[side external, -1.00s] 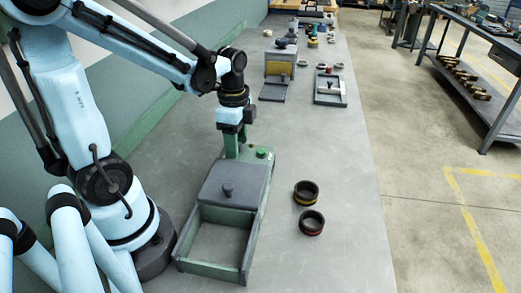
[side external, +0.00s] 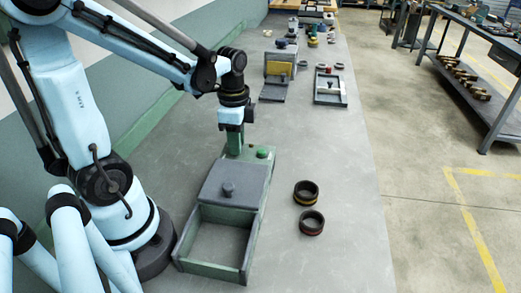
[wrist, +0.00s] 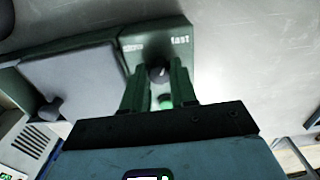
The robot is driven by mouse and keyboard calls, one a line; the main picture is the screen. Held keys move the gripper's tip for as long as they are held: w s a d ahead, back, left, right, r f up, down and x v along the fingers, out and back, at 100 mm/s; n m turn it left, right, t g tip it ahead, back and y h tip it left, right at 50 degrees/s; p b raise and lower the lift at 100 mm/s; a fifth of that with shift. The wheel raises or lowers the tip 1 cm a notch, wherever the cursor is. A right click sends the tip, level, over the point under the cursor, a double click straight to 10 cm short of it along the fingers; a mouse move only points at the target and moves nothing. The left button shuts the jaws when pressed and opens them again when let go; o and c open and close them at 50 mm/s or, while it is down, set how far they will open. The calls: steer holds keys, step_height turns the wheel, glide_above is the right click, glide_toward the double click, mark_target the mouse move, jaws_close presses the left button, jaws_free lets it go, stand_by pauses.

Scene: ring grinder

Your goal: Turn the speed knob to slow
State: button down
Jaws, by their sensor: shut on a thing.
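The dark speed knob (wrist: 158,72) sits on the green control panel (wrist: 150,36) of the grinder, between my gripper's fingers. My gripper (wrist: 157,78) is shut on the knob, pointing down at the panel. A pale mark shows on the knob, but its exact direction is hard to read. The panel has a blurred label at left and "fast" at right. A green button (wrist: 165,101) lies just beside the knob; it also shows in the side view (side external: 262,153). In the side view my gripper (side external: 236,152) stands over the panel and hides the knob.
The grinder's grey lid (side external: 232,176) with a dark handle (side external: 228,190) and an open green-walled bin (side external: 206,270) lie in front. Two dark rings, one with a yellow band (side external: 305,193) and one with a red band (side external: 311,223), stand to the right. Bench around them is clear.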

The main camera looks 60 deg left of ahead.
steer(key=n, duration=1)
steer(key=shift+n, duration=2.2)
steer(key=c, duration=0.9)
jaws_free()
steer(key=shift+r, duration=0.1)
steer(key=shift+r, duration=5.95)
